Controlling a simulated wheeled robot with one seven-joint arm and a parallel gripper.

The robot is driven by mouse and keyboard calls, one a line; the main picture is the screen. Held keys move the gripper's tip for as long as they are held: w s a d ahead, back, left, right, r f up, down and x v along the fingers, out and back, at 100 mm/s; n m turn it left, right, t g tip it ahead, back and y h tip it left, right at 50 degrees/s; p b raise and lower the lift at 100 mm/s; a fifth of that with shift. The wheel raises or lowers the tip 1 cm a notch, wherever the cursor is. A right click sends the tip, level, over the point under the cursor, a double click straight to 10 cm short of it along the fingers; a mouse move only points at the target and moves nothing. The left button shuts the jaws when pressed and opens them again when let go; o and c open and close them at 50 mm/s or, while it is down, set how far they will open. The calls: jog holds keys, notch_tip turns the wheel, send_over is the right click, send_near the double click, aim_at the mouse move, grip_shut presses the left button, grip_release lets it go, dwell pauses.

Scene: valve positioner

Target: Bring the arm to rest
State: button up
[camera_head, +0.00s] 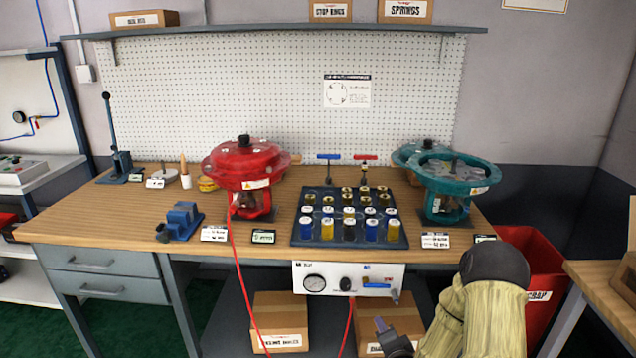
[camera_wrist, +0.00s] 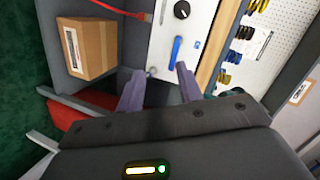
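My arm comes into the head view at the lower right, in front of the workbench (camera_head: 120,216). My gripper (camera_head: 383,328) is low, below the bench top and in front of a cardboard box (camera_head: 404,320) on the lower shelf. In the wrist view my gripper (camera_wrist: 158,82) has its two fingers apart, with nothing held between them. The white control panel (camera_head: 329,278) with a gauge, a knob and a blue handle hangs under the bench's front edge; it also shows in the wrist view (camera_wrist: 170,40), beyond the fingertips.
A red valve actuator (camera_head: 241,164), a tray of capped cylinders (camera_head: 298,235) and a teal actuator (camera_head: 455,175) stand on the bench. A red scrap bin (camera_head: 545,262) is right of my arm. Another cardboard box (camera_head: 280,315) and red hoses (camera_head: 243,285) are below.

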jog(key=s+a+r+n+g+h, duration=0.1)
jog(key=s+r+n+g, duration=0.55)
jog(key=s, duration=0.45)
jog(key=s+a+r+n+g+h, duration=0.1)
jog(key=s+r+n+g, duration=0.55)
jog(key=s, duration=0.55)
notch_tip(320, 180, up, 20)
jog(key=t+p, duration=0.1)
jog(key=p, duration=1.9)
jog(key=shift+w+r+m+p, duration=0.2)
jog(key=shift+r+m+p, duration=0.1)
jog(key=shift+p, duration=0.1)
jog(key=shift+f, duration=0.1)
